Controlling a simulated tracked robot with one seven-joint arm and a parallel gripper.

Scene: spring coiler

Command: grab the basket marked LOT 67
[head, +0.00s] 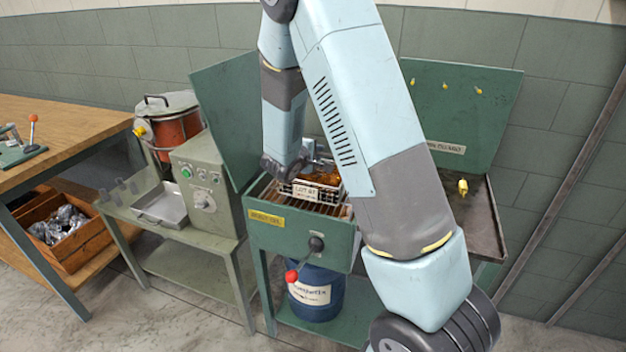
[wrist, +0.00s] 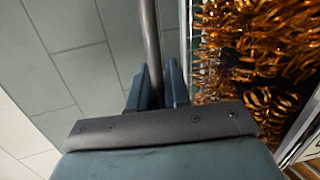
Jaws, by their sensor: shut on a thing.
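The basket (head: 302,191), a small wire one with a pale label that seems to read LOT 67, is at the green station in the head view. It holds copper-coloured springs, which fill the right of the wrist view. My gripper (wrist: 155,88) is shut on the basket's dark handle rod (wrist: 149,40), which runs between the two fingers. In the head view my gripper (head: 309,152) is over the back of the basket, partly hidden by my arm. Whether the basket rests on the slats or is just clear of them I cannot tell.
The green station (head: 290,232) has a raised lid behind and a red-knobbed lever (head: 292,276) in front. A blue drum (head: 316,292) stands below. Left are a grey control box (head: 205,185), a metal tray (head: 162,207) and a wooden bench (head: 70,125). My arm hides much of the right side.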

